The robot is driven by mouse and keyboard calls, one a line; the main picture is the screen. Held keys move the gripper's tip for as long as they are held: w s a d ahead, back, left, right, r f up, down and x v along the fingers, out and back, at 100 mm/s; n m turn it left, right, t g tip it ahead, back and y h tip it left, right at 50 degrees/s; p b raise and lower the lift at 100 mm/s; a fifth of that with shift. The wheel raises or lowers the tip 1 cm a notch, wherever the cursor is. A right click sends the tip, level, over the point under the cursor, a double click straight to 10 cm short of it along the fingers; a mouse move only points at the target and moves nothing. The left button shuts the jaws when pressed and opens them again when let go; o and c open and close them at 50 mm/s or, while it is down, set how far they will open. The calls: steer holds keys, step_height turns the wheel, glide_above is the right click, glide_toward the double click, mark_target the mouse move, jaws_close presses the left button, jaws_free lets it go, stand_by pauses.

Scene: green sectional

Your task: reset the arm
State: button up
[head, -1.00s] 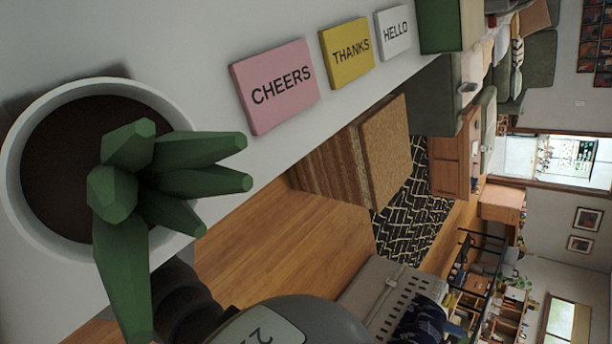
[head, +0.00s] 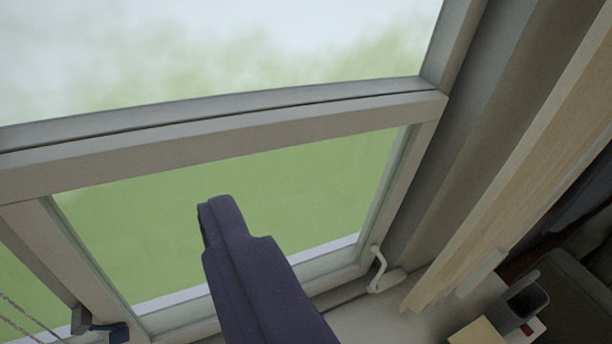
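My gripper (head: 217,215) is the dark purple-grey shape that rises from the bottom middle of the head view. It is seen edge-on in front of a window, so I cannot tell its opening. Nothing is visibly held at its tip. The rest of my arm is out of view below the frame.
A grey window frame (head: 250,130) with panes above and below its crossbar fills most of the view. A white handle (head: 377,270) is at its lower right. A pale vertical board (head: 520,165) stands to the right. A dark bin (head: 522,302) is at lower right.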

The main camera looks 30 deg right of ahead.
steer(key=shift+w+f, duration=0.1)
step_height(320, 180, down, 10)
steer(key=b, duration=1)
